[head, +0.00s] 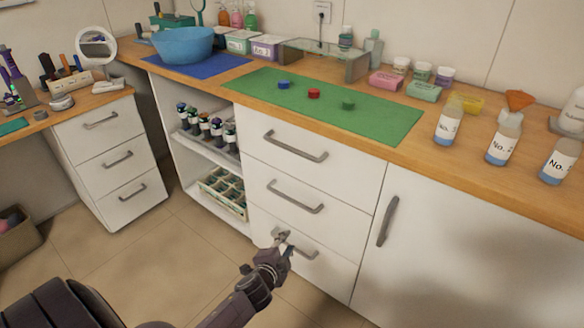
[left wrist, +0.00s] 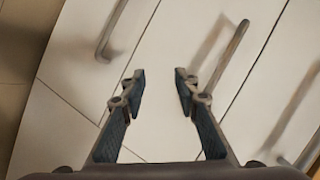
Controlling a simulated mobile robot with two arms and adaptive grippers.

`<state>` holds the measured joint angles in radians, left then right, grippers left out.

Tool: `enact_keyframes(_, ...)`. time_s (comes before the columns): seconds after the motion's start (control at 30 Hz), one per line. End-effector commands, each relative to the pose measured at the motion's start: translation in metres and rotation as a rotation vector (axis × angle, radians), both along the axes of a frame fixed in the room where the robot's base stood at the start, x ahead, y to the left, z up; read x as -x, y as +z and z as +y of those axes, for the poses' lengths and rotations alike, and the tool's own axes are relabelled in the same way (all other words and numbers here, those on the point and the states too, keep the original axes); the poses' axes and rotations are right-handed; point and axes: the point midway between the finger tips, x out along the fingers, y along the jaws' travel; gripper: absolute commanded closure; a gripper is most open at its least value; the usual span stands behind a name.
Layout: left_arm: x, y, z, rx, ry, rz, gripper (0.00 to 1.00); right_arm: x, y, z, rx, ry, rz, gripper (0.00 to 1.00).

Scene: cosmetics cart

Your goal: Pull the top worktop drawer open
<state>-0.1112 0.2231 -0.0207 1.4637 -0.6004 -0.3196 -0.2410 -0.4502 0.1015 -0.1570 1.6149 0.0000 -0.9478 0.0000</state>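The worktop unit has three white drawers with grey bar handles, all shut. The top drawer (head: 345,182) is just under the wooden worktop, and its handle (head: 295,150) is clear of my gripper. My left gripper (head: 281,238) is lower down, in front of the bottom drawer's handle (head: 306,251) in the head view. In the left wrist view the left gripper (left wrist: 159,84) is open and empty, its fingers apart before the drawer fronts. The middle drawer's handle (left wrist: 230,58) lies just beyond the right finger; contact is not visible. My right gripper is out of view.
The worktop (head: 237,87) carries a green mat (head: 345,117) with small coloured lids, plus several labelled bottles. A cupboard door (head: 450,250) with a vertical handle is right of the drawers. Open shelves (head: 195,150) stand left. The tiled floor (head: 160,250) in front is clear.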

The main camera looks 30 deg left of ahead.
Motion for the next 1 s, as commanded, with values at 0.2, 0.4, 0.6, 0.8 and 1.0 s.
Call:
enact_keyframes(0.2, -0.052, 0.151, 0.028, -0.32, -0.017, -0.31, 0.71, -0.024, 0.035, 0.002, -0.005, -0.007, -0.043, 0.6)
enact_keyframes(0.4, -0.05, 0.234, 0.035, -0.48, 0.006, -0.448, 0.71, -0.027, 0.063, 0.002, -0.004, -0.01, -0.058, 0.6)
enact_keyframes(0.6, -0.058, 0.256, 0.039, -0.514, 0.013, -0.477, 0.71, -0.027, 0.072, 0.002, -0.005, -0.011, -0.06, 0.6)
enact_keyframes(0.8, -0.087, 0.26, 0.048, -0.512, 0.013, -0.475, 0.71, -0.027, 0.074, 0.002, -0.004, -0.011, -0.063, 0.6)
enact_keyframes(1.0, -0.111, 0.263, 0.056, -0.511, 0.012, -0.474, 0.71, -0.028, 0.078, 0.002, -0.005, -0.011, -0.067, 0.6)
